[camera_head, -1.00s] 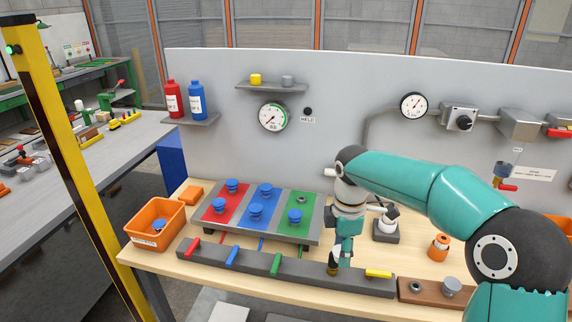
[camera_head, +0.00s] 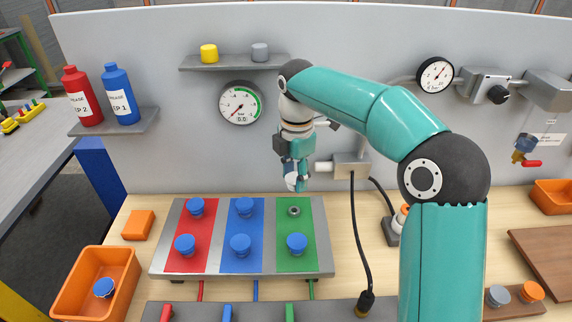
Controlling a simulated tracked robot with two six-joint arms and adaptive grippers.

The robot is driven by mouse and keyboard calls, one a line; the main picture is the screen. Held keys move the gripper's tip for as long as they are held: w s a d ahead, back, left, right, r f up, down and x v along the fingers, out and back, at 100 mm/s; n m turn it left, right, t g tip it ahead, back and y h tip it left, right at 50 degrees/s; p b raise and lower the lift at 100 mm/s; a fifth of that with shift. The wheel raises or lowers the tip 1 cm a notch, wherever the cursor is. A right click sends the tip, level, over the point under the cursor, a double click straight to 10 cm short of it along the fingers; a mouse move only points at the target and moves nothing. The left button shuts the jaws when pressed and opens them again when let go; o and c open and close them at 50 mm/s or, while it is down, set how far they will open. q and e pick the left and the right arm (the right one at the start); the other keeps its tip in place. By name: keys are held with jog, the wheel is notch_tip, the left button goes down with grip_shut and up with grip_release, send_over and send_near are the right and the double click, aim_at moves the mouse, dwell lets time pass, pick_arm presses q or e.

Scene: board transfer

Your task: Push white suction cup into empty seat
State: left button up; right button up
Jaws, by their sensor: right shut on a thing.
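My right gripper (camera_head: 293,180) is shut on the white suction cup (camera_head: 291,182), which shows only as a small white piece at the fingertips. The gripper points down. The empty seat (camera_head: 294,211), a grey ring, is at the far end of the green strip (camera_head: 294,228) on the board. In the picture the cup is just above the seat and apart from it; the exact height is unclear. A blue suction cup (camera_head: 297,244) sits on the nearer part of the green strip. My left gripper is not in view.
The red strip (camera_head: 190,226) and blue strip (camera_head: 242,225) carry several blue cups. An orange bin (camera_head: 120,285) with one blue cup stands at left. A black hose (camera_head: 356,235) hangs right of the board. A gauge (camera_head: 240,104) and shelf (camera_head: 190,65) are behind.

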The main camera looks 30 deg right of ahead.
jog(key=shift+w+a, duration=0.15)
jog(key=shift+a, duration=0.05)
jog(key=shift+d+r, duration=0.1)
jog(key=shift+d, duration=0.1)
jog(key=shift+s+f+b, duration=0.2)
jog(key=shift+f+b, duration=1.45)
jog(key=shift+f, duration=1.3)
jog(key=shift+p, duration=0.7)
jog(key=shift+f+b, duration=0.75)
jog(key=shift+f, duration=0.4)
